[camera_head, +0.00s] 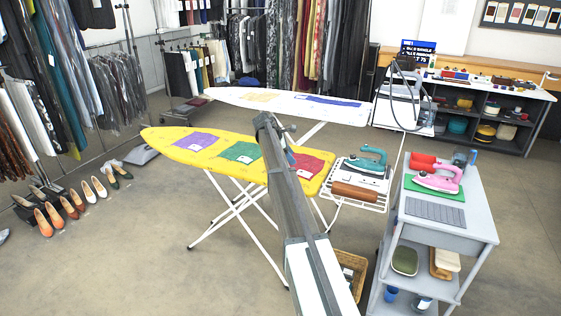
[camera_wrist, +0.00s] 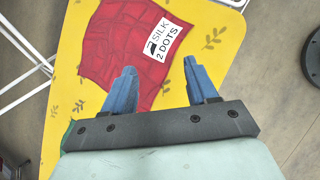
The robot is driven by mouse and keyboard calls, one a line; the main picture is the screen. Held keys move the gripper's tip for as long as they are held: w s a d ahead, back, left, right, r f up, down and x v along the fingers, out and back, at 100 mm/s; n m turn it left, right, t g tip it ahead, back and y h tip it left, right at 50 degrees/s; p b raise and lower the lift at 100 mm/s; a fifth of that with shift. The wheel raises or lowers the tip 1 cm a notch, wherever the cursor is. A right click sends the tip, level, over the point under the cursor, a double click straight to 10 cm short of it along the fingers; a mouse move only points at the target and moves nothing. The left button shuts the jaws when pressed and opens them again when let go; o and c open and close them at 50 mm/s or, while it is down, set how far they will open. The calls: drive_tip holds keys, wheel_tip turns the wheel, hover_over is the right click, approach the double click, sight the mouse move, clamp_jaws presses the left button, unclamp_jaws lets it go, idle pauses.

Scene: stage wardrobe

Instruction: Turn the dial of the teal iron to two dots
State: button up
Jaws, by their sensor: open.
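The teal iron (camera_head: 367,158) sits on a white wire rest at the right end of the yellow ironing board (camera_head: 165,145). Its dial is too small to make out, and the iron is outside the wrist view. My gripper (camera_wrist: 159,66) is open and empty above the yellow board, to the left of the iron in the head view. Below its fingers lies a red cloth (camera_wrist: 120,42) with a white tag (camera_wrist: 167,38) reading "SILK 2 DOTS". The red cloth (camera_head: 312,165) also shows in the head view, partly behind my arm.
A brown roll (camera_head: 355,192) lies at the front of the iron's rest. A pink iron (camera_head: 440,178) stands on a green mat on the grey trolley (camera_head: 470,228) to the right. Purple (camera_head: 196,141) and green (camera_head: 240,152) cloths lie on the yellow board. A white board stands behind.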

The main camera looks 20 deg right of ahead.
drive_tip(key=shift+y, duration=0.3)
drive_tip(key=shift+s+a+f, duration=0.1)
drive_tip(key=shift+a+f, duration=0.15)
drive_tip(key=shift+a, duration=0.45)
drive_tip(key=shift+s+a+f, duration=0.1)
drive_tip(key=shift+a+f, duration=0.2)
drive_tip(key=shift+a, duration=0.4)
drive_tip(key=shift+a+f, duration=0.25)
drive_tip(key=shift+a, duration=0.45)
